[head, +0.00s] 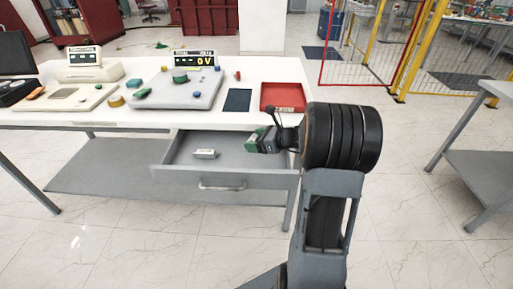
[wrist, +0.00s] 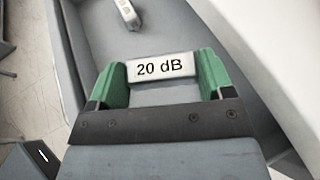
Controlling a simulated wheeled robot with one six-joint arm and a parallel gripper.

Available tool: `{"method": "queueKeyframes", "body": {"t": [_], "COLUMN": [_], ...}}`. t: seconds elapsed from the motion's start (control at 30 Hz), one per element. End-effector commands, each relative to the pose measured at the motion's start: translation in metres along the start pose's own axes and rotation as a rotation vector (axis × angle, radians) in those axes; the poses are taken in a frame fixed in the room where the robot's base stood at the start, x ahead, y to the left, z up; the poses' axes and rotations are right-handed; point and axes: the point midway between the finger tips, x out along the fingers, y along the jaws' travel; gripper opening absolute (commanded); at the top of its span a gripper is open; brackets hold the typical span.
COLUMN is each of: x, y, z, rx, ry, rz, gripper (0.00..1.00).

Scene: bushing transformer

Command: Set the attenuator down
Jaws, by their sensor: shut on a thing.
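The attenuator (wrist: 160,68), a pale grey block marked "20 dB", sits between the two green fingers of my gripper (wrist: 162,76) in the wrist view. The fingers are shut on its two ends. In the head view my gripper (head: 257,140) is over the right part of the open grey drawer (head: 225,180), below the table top. I cannot make out the held attenuator there. A second small pale block (head: 205,154) lies on the drawer floor to the left; it also shows at the top of the wrist view (wrist: 128,14).
The white table (head: 215,103) above the drawer carries a red tray (head: 283,97), a dark blue mat (head: 237,100) and a grey fixture plate (head: 178,92) with coloured parts. A display behind it reads 0 V (head: 195,60). The middle of the drawer floor has free room.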

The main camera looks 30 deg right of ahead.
Motion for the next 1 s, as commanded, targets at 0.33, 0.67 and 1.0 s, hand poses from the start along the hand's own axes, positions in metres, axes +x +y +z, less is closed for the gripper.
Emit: {"method": "queueKeyframes", "body": {"t": [0.33, 0.67, 1.0], "x": [0.012, 0.014, 0.017], "y": [-0.003, -0.002, -0.002], "z": [-0.032, -0.035, -0.043], "rx": [0.002, 0.001, 0.001], "ry": [0.0, 0.0, 0.0], "rz": [0.0, 0.0, 0.0], "gripper": [0.5, 0.5, 0.5]}}
